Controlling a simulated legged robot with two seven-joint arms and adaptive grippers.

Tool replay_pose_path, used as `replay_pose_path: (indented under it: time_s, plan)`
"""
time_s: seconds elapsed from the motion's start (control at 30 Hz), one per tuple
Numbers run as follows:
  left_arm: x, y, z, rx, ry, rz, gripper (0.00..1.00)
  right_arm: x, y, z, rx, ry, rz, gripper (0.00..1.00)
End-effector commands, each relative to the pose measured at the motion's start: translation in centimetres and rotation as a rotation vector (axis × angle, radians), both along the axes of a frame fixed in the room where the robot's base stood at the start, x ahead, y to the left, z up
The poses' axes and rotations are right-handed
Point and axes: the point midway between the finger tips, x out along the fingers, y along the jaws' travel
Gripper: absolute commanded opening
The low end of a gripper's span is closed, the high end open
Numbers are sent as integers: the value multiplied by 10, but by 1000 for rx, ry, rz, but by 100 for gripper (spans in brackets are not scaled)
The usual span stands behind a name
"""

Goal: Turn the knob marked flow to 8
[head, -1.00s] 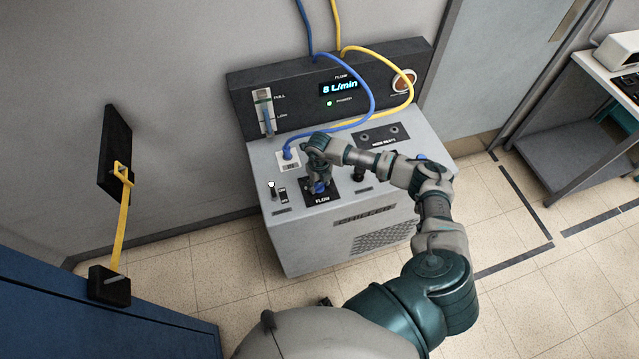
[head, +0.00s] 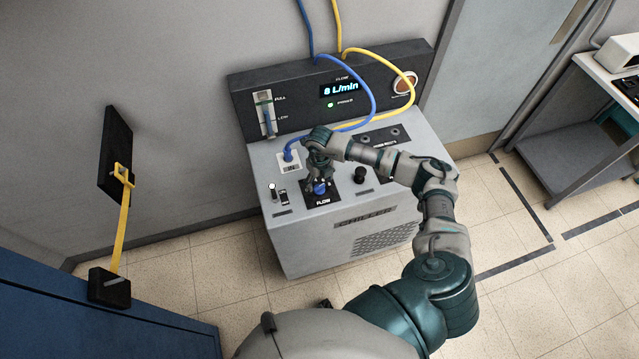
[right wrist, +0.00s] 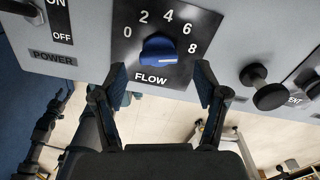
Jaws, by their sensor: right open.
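The blue flow knob (right wrist: 158,52) sits on a black plate (right wrist: 185,72) with a scale from 0 to 8. Its long grip lies roughly level, with the right end toward the 8. In the head view the knob (head: 320,187) is on the chiller's sloping top, just under my right gripper (head: 315,176). The display (head: 340,89) reads 8 L/min. In the right wrist view my right gripper (right wrist: 160,84) is open, its fingers on either side below the knob and apart from it.
The chiller (head: 300,245) also carries a black knob (head: 360,174) right of the flow plate and a power switch (head: 272,187) at left. Blue (head: 371,85) and yellow (head: 411,85) hoses loop over it. A blue cabinet (head: 90,320) stands at lower left.

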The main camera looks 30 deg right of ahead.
Motion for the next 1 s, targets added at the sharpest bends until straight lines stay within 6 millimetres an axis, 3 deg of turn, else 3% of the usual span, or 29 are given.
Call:
replay_pose_path:
  time_s: [0.2, 0.4, 1.0]
  plan:
    - [1, -1, 0, -1, -1, 0, 40, 2, -1, 51, 0, -5, -1, 73]
    - [0, -1, 0, -1, -1, 0, 40, 3, -1, 81, 2, -3, 0, 73]
    - [1, -2, 0, -1, 0, 0, 40, 3, -1, 89, 1, -1, -1, 73]
